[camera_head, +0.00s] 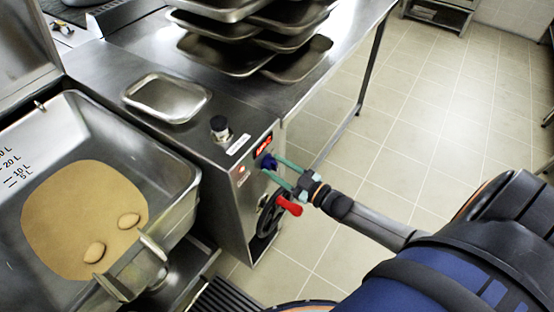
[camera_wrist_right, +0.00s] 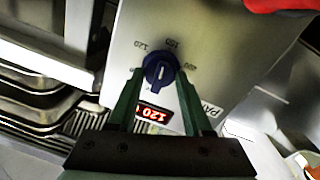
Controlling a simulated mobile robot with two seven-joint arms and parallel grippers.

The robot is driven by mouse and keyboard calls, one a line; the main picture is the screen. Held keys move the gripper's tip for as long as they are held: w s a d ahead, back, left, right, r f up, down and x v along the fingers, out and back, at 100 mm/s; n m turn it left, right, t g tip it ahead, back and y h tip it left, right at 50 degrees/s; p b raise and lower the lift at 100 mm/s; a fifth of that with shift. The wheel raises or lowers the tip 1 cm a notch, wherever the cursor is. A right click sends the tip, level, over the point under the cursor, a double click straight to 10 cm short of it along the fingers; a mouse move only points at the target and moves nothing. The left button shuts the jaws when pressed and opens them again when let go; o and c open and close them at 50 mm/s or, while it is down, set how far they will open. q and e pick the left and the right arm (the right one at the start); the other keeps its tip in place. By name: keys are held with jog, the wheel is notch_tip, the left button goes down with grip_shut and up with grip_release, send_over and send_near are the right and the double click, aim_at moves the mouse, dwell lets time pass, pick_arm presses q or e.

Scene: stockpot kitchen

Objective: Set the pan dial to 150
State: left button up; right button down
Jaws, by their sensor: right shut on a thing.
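The pan dial is a dark blue knob (camera_head: 268,162) on the front of the steel control panel (camera_head: 232,190). In the right wrist view the dial (camera_wrist_right: 158,70) has a pale pointer line, with printed numbers around it. My right gripper (camera_wrist_right: 156,82) has its two green fingers on either side of the dial and is shut on it. In the head view the right gripper (camera_head: 271,168) reaches the panel from the right. A red lit display (camera_head: 264,145) sits beside the dial; it also shows upside down in the wrist view (camera_wrist_right: 153,115). My left gripper is out of view.
A steel pan (camera_head: 180,195) with brown contents and two pale lumps stands at the left. A black wheel with a red handle (camera_head: 289,205) is just below the dial. Stacked trays (camera_head: 235,55) stand on the counter. The tiled floor at right is free.

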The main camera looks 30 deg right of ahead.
jog(key=shift+m, duration=0.6)
jog(key=shift+c, duration=1.6)
grip_release()
jog(key=shift+s, duration=0.1)
jog(key=v, duration=1.2)
jog(key=shift+s+d, duration=0.1)
jog(key=shift+s, duration=0.05)
jog(key=s+a+f+m+g+h+p, duration=0.1)
jog(key=s+a+f+m+g, duration=0.1)
jog(key=a, duration=0.6)
jog(key=s+a+f+m+g+h+p, duration=0.2)
jog(key=s+a+g, duration=0.3)
jog(key=a, duration=0.3)
jog(key=shift+a+g, duration=0.2)
jog(key=shift+g, duration=0.3)
